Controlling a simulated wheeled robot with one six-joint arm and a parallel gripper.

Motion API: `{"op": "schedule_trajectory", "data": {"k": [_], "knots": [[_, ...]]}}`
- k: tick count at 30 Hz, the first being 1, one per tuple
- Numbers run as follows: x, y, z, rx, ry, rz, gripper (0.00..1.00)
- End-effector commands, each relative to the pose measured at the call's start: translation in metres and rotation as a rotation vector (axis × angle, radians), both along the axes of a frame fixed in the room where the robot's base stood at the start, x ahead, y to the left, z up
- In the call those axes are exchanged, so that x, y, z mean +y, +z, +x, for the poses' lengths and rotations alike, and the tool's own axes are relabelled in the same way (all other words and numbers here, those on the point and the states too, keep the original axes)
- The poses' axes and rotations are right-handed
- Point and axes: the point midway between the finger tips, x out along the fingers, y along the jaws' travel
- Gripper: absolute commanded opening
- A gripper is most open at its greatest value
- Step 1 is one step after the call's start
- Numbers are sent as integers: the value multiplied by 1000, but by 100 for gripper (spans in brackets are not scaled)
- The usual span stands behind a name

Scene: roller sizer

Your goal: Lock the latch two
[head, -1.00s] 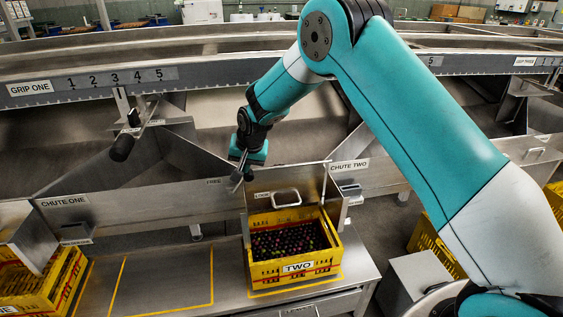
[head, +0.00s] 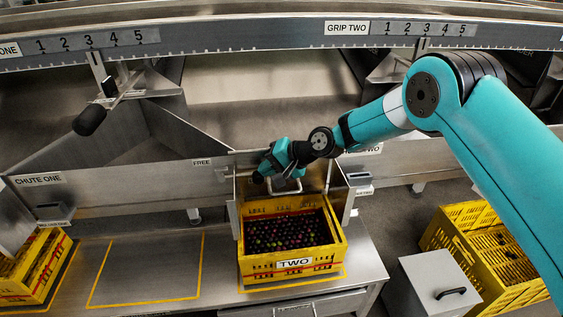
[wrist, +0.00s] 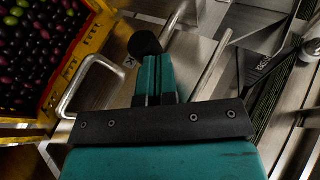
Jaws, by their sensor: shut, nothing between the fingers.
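My gripper (head: 262,174) is shut and reaches down at the metal gate (head: 243,212) behind the crate marked TWO (head: 300,275). It is just above and left of the gate's bar handle (head: 290,190). In the wrist view its two teal fingers (wrist: 156,78) lie together, and the handle (wrist: 80,75) is to their left. A round black knob (wrist: 145,43) shows at the fingertips; I cannot tell whether they touch it or whether it is latch two's. A FREE label (head: 202,162) is left of the gate. The latch is mostly hidden by my gripper.
Crate TWO holds dark fruit. A black-handled lever (head: 92,120) sticks out at left below the numbered scale. A grey box (head: 437,282) and another yellow crate (head: 490,250) stand at right. The bench (head: 150,265) has a free outlined space left of crate TWO.

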Motion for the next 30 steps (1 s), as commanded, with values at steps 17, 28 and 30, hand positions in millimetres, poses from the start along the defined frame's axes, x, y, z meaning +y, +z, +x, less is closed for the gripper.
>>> {"op": "schedule_trajectory", "data": {"k": [17, 28, 30], "knots": [[0, -18, -1, 1, 4, -7, 0], [-2, -16, -1, 3, 3, -10, 0], [-3, -8, 0, 3, 3, -10, 0]]}}
